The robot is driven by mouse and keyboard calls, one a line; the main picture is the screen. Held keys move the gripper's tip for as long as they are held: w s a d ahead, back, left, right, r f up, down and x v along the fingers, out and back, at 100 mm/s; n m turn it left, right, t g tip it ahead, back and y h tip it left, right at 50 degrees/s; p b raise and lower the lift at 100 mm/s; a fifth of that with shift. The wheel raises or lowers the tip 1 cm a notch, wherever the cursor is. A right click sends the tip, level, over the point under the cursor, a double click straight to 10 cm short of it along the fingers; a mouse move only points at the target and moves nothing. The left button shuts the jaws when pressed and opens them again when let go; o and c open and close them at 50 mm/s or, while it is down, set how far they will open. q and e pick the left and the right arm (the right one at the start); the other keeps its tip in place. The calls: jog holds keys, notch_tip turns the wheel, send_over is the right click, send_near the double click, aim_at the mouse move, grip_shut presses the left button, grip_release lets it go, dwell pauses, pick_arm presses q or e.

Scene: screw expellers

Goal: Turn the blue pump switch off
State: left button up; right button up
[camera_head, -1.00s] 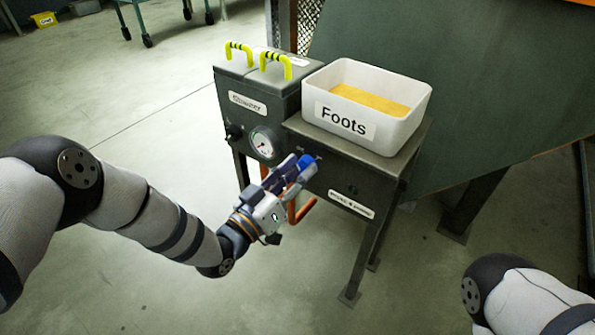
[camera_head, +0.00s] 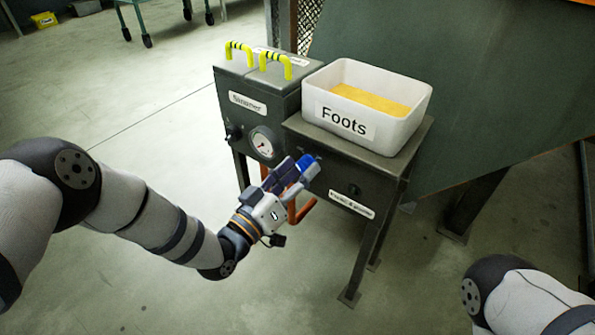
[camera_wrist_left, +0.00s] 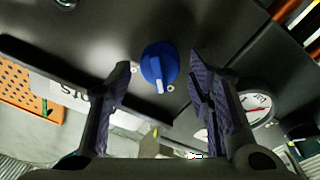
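The blue pump switch (camera_head: 306,161) is a round knob on the dark front panel of the cabinet. In the left wrist view the blue knob (camera_wrist_left: 159,66) shows a white pointer mark on its lower part. My left gripper (camera_head: 299,169) is at the knob in the head view and partly covers it. In the left wrist view my left gripper (camera_wrist_left: 161,85) is open, with one finger on each side of the knob and gaps to both. Contact is not visible. My right gripper is out of view; only part of my right arm shows.
A white bin labelled Foots (camera_head: 375,135) stands on the cabinet. A pressure gauge (camera_head: 264,143) and a box with yellow handles (camera_head: 257,78) are to the left. A black knob (camera_head: 354,190) sits right of the switch. An orange pipe (camera_head: 301,212) runs below the gripper.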

pick_arm(q)
jog(key=v, duration=1.2)
